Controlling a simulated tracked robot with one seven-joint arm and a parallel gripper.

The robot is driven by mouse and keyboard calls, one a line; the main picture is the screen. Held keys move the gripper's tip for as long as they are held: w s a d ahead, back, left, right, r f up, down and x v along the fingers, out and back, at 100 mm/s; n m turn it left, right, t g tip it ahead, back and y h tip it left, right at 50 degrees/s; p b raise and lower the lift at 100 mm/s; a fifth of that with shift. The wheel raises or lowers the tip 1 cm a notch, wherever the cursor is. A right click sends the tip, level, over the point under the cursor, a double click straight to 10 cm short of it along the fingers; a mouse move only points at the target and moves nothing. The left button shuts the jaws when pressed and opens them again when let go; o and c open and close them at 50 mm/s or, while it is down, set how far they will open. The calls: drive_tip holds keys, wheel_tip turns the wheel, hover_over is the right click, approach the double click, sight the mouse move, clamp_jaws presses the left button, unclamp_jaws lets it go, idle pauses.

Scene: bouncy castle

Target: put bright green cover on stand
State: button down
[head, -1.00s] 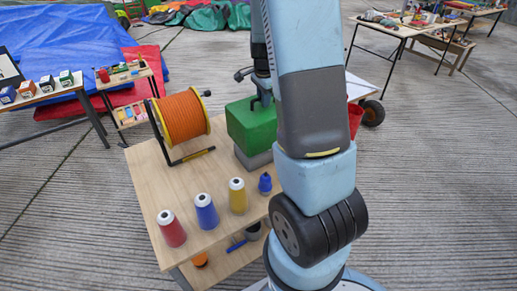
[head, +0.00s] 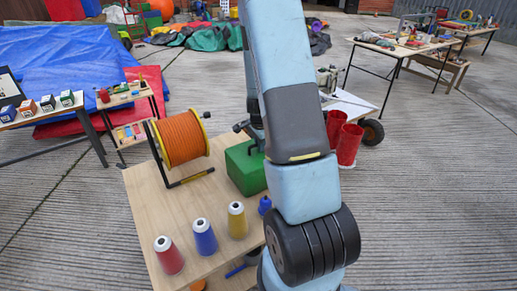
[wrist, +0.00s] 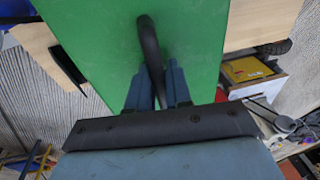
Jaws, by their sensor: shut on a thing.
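The bright green cover (head: 243,167), a boxy block with a dark loop handle, is upright over the wooden table, just right of the orange reel. It fills much of the wrist view (wrist: 100,40), with its handle (wrist: 148,45) arching up from the top. My gripper (wrist: 158,78) is shut on the handle, its two blue-grey fingers on either side. The grey stand is not visible now; the cover hides the spot where it showed. Whether the cover rests fully on it cannot be told.
Red buckets (head: 348,145) stand behind my arm. Bare table lies left of the cones.

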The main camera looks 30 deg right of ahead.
drive_tip(key=shift+f, duration=0.9)
drive_tip(key=c, duration=1.1)
unclamp_jaws()
drive_tip(key=shift+o, duration=0.2)
drive_tip(key=s+a+r+n+t+y, duration=0.1)
drive_tip(key=s+a+r+n, duration=0.15)
drive_tip(key=r, duration=0.85)
drive_tip(key=s+a+r+n, duration=0.2)
drive_tip(key=a+r, duration=0.2)
drive_tip(key=r, duration=0.6)
drive_tip(key=s+a+r+n+t, duration=0.1)
drive_tip(key=s+a+r+n, duration=0.5)
drive_tip(key=s+r, duration=0.2)
drive_tip(key=s+a+r+n+t, duration=0.2)
drive_tip(key=s+a+r+n, duration=0.4)
drive_tip(key=s+r, duration=0.3)
drive_tip(key=s+n, duration=0.1)
drive_tip(key=s, duration=0.3)
drive_tip(key=shift+a+r, duration=0.25)
drive_tip(key=shift+a, duration=0.05)
